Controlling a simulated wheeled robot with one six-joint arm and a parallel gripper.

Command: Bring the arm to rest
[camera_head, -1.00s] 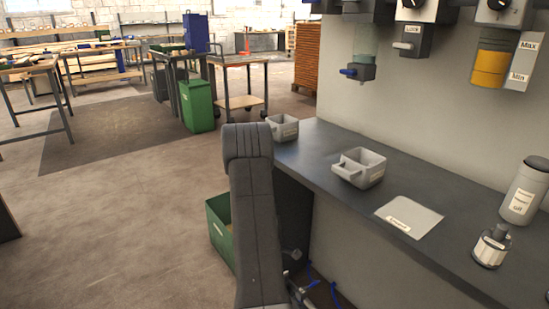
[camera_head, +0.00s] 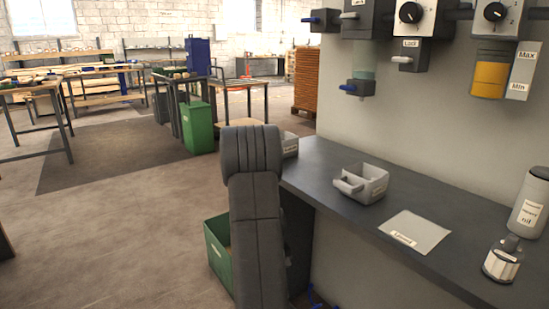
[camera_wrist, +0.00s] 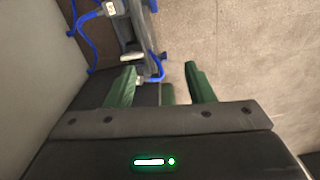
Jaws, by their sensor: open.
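My gripper (camera_wrist: 160,80) shows in the wrist view with its two green fingers apart and nothing between them. Beyond the fingers are a grey metal part with blue hoses (camera_wrist: 135,30) and bare floor. In the head view my arm's dark padded link stands upright at the lower centre, in front of the counter's left end. The gripper itself is not visible in the head view.
A dark counter (camera_head: 335,170) runs along the right wall with a grey bin (camera_head: 362,183), a labelled sheet (camera_head: 415,232), a small jar (camera_head: 502,261) and a bottle (camera_head: 529,204). A green crate (camera_head: 217,250) stands beside my arm. Open floor (camera_head: 110,220) lies left.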

